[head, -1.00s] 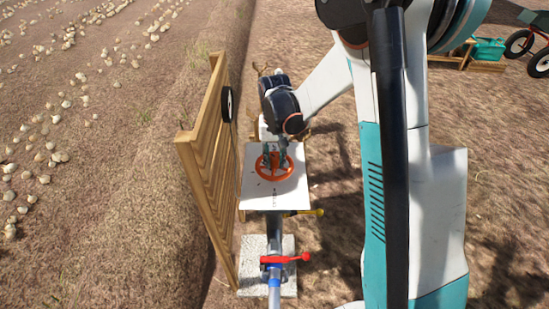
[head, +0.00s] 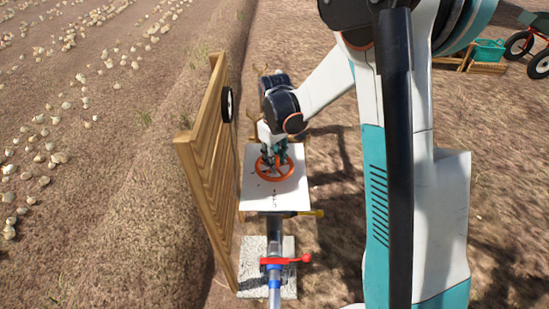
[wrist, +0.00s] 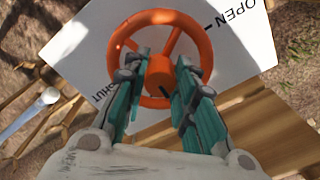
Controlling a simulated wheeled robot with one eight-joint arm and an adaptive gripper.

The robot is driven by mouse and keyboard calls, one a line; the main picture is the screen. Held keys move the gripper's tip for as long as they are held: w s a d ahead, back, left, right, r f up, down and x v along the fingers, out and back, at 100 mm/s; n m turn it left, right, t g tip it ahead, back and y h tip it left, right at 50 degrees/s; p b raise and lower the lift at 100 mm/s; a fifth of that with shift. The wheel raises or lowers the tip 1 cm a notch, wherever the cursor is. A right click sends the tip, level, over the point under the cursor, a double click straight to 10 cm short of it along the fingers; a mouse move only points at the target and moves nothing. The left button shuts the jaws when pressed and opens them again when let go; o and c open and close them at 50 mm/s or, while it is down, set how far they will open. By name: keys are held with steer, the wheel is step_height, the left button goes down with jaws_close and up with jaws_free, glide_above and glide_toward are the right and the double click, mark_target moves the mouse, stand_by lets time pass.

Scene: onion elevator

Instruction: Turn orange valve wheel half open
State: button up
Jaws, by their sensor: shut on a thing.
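The orange valve wheel (head: 275,181) lies on a white panel (head: 262,202) below my wrist in the head view. It fills the upper middle of the wrist view (wrist: 160,17). My gripper (head: 273,158) reaches down into the wheel from above. In the wrist view my gripper's teal fingers (wrist: 164,65) stand on either side of the hub, inside the rim, and are shut on the wheel's middle. The exact contact is partly hidden. The panel reads OPEN at upper right and SHUT at lower left in that view. A black mark shows beside the hub.
A slatted wooden board (head: 208,170) stands close left of the panel. A teal crate (head: 489,52) and a wheelbarrow stand at far upper right. Bare soil lies to the right.

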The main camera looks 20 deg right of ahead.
stand_by(0.3)
steer(key=o, duration=1.1)
step_height(320, 180, up, 12)
stand_by(0.4)
